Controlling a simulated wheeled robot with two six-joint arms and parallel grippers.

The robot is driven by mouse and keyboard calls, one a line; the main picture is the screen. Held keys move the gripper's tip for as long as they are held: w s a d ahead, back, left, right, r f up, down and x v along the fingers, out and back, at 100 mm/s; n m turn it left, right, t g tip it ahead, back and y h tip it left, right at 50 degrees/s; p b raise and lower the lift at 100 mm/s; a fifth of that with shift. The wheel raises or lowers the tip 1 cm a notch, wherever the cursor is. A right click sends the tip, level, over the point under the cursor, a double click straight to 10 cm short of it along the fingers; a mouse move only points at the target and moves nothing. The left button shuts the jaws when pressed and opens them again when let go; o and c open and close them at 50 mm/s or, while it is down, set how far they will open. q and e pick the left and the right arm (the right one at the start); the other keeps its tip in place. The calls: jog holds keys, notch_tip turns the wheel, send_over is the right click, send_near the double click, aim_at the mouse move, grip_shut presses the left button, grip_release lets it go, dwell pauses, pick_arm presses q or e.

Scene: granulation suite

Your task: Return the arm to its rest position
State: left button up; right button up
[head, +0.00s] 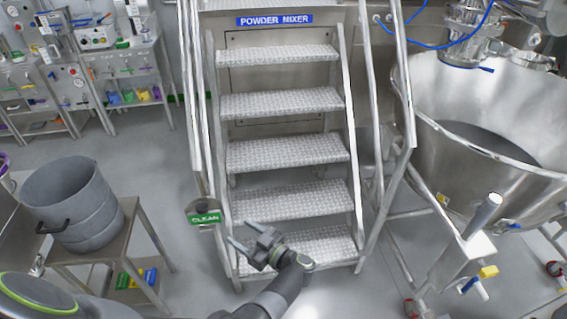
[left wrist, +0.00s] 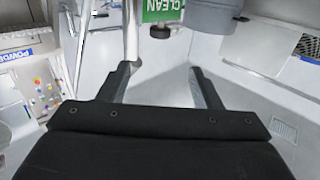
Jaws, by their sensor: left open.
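My left gripper (head: 243,234) is in front of the lower steps of the metal stairs, near the bottom middle of the head view. Its two fingers are spread apart with nothing between them. The left wrist view shows the same open, empty fingers (left wrist: 160,84) with floor and a rail post beyond them. My left arm reaches up to it from the bottom edge of the head view. My right gripper is not in view.
Metal stairs (head: 285,150) stand ahead, with a green CLEAN sign (head: 205,217) at their left rail, close to the gripper. A grey drum (head: 72,205) sits on a metal stand at left. A large steel vessel (head: 470,120) is at right. Floor between drum and stairs is clear.

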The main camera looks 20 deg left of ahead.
pick_arm(q)
jog(key=s+d+f+m+t+h, duration=0.1)
jog(key=s+f+m+t+h, duration=0.1)
jog(key=s+f+m+h, duration=0.45)
jog(key=s+f+m+t+h, duration=0.2)
jog(key=s+f+h, duration=0.1)
jog(key=f, duration=0.7)
jog(key=s+d+f+m+t+h, duration=0.1)
jog(key=s+f+m+t+h, duration=0.1)
jog(key=s+f+m+h, duration=0.5)
jog(key=s+a+f+g, duration=0.1)
jog(key=s+f+g, duration=0.2)
jog(key=s, duration=0.5)
jog(key=s+a+f+g, duration=0.1)
jog(key=s+f+g, duration=0.2)
jog(key=s, duration=0.6)
jog(key=s+a+f+g, duration=0.1)
jog(key=s+f+g, duration=0.2)
jog(key=s, duration=0.6)
notch_tip(320, 180, down, 2)
jog(key=shift+s+a+f+n, duration=0.15)
jog(key=shift+a+f+n, duration=0.1)
jog(key=shift+n, duration=0.2)
